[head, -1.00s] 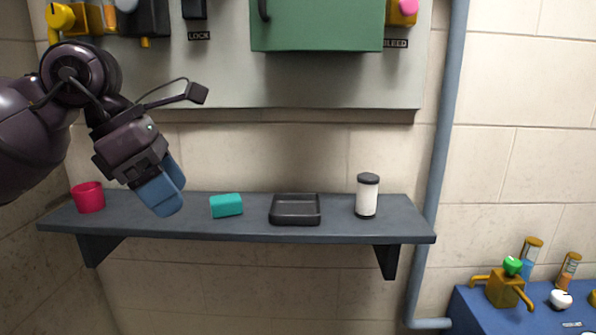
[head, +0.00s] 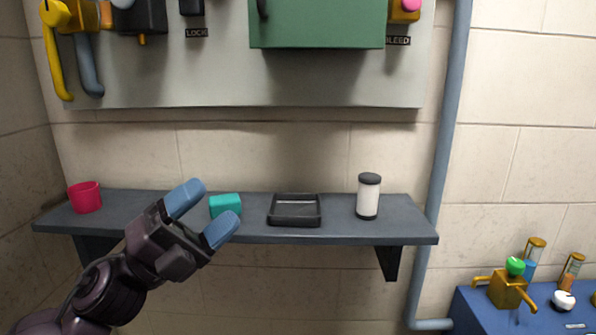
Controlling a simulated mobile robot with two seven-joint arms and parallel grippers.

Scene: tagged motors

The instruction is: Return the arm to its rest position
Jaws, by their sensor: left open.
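My left gripper (head: 204,215) is in the head view at the lower left, its arm coming up from the bottom left corner. Its two blue fingers are spread apart. They point up and right, in front of the shelf, with the teal block (head: 226,204) showing between and behind the fingertips. I see nothing held in the fingers, and I cannot tell from this view whether they touch the block. My right gripper is not in view.
A grey wall shelf (head: 345,231) holds a red cup (head: 85,197), a black tray (head: 294,211) and a white canister (head: 368,197). Above hangs a panel (head: 240,92) with a green box (head: 318,25). A blue pipe (head: 447,130) runs down at right, near a blue table (head: 470,312).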

